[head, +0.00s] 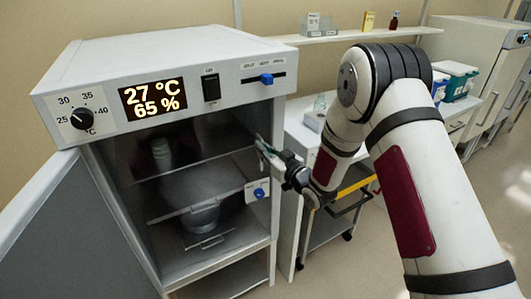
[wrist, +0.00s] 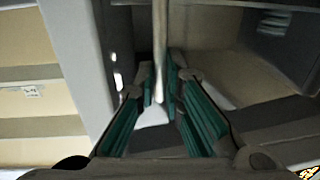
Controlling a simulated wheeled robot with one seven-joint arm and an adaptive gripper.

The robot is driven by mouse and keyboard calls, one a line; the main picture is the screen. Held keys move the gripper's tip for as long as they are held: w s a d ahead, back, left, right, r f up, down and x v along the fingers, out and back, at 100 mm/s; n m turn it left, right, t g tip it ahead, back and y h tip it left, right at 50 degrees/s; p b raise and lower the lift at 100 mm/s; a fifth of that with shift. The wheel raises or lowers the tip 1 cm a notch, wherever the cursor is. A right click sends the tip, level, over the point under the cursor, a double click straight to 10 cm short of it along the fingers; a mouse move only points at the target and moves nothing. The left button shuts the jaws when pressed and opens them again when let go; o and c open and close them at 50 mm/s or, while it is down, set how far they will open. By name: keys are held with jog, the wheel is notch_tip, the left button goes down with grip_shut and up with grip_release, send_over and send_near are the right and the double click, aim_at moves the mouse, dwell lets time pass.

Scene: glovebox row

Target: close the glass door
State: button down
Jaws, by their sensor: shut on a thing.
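The cabinet (head: 170,55) stands open at the front, with a lit display reading 27 °C and 65 %. My gripper (head: 262,145) is at the right side of its opening, near the upper shelf's height. In the wrist view my gripper (wrist: 160,92) has its teal-padded fingers on both sides of a thin pale upright edge, which I take for the glass door (wrist: 160,45). The fingers are shut on it. The clear pane is hard to make out in the head view, so its exact angle cannot be told.
The grey outer door (head: 50,235) hangs wide open at the left. Inside are shelves with a bottle (head: 161,153) and a round vessel (head: 202,215). A blue latch (head: 258,190) is at the opening's right side. A trolley (head: 335,225) stands beyond, right of the cabinet.

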jog(key=w, duration=0.1)
jog(key=w+a+b, duration=0.1)
jog(key=w+n+g+y+b, duration=0.1)
jog(key=shift+w+a+f, duration=0.1)
jog(key=shift+w+a, duration=0.05)
jog(key=shift+a, duration=0.1)
jog(key=shift+w+a+r+b, duration=0.2)
jog(key=shift+w+b, duration=0.05)
jog(key=shift+b, duration=0.3)
jog(key=c, duration=1.7)
grip_release()
jog(key=shift+w, duration=0.1)
jog(key=v, duration=1.2)
jog(key=shift+w+d, duration=0.1)
jog(key=shift+d, duration=0.05)
